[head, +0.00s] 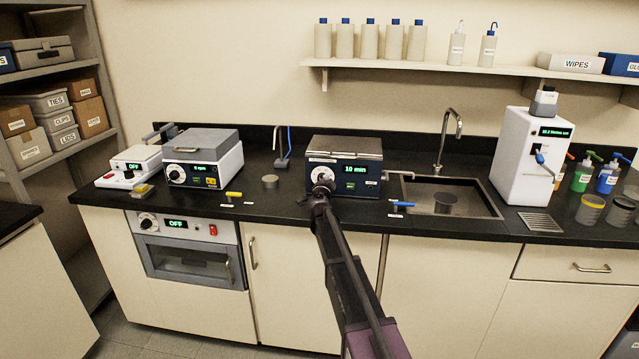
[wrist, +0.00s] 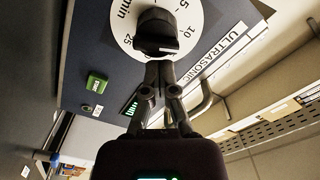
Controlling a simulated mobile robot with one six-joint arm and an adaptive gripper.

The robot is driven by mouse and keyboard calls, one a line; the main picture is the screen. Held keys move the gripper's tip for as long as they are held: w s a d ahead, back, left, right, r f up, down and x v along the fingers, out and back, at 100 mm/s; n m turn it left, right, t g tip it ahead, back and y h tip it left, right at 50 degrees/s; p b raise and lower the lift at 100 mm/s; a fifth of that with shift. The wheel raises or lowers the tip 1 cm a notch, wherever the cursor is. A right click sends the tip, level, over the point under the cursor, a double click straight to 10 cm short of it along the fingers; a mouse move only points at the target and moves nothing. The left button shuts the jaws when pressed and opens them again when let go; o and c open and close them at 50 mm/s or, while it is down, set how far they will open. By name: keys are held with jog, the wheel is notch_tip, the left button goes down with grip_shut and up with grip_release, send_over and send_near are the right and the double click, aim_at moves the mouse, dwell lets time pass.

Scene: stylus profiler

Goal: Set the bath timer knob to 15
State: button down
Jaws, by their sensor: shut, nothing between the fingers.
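The ultrasonic bath (head: 344,147) stands on the bench, a dark blue-fronted box with a grey lid. In the wrist view my gripper (wrist: 158,66) is shut and empty, fingertips at the knob's near edge. I cannot tell whether they touch it.
A green button (wrist: 96,82) is on the bath's front panel. A sink (head: 448,198) with a tap is to the right. A blue-handled valve (head: 400,204) lies near the front edge. Another grey-lidded device (head: 204,157) stands to the left.

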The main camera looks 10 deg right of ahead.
jog(key=shift+d+f+m, duration=0.15)
jog(key=shift+f+m, duration=0.05)
jog(key=shift+m, duration=1)
jog(key=c, duration=1.2)
grip_release()
jog(key=shift+o, duration=0.2)
jog(key=n, duration=0.3)
jog(key=shift+a+r, duration=0.25)
jog(key=shift+r, duration=0.05)
jog(key=shift+n, duration=0.8)
jog(key=shift+a+r, duration=0.1)
